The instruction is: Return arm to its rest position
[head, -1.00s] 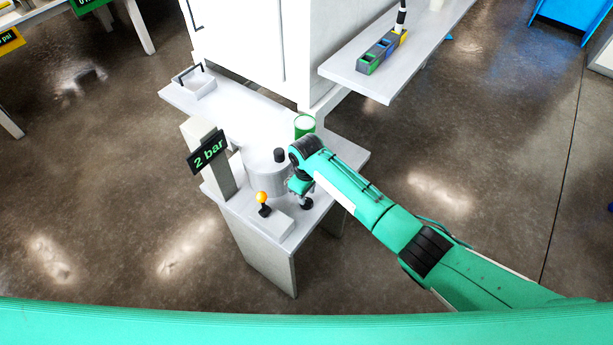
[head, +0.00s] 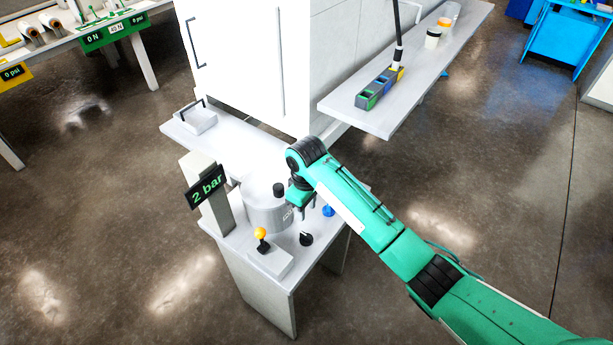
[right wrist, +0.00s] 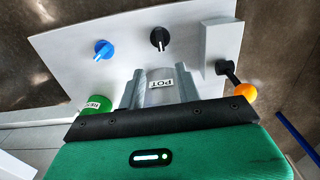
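My right arm reaches in from the right in the head view, and its gripper (head: 300,196) is partly hidden under the wrist. It hangs close to the right side of the grey pot (head: 268,212), which stands on the white table (head: 262,285). In the right wrist view, the gripper's two grey fingers (right wrist: 166,88) stand apart, with the pot's "POT" label (right wrist: 162,84) showing between them. I see no object clearly gripped; whether the fingers touch the pot is unclear. My left gripper is not in view.
An orange-knobbed lever (head: 261,234), a black knob (head: 306,239) and a blue knob (head: 328,210) surround the pot. A "2 bar" display (head: 206,186) stands left. A green can (right wrist: 97,104) is near the gripper. A white shelf (head: 400,97) juts out behind.

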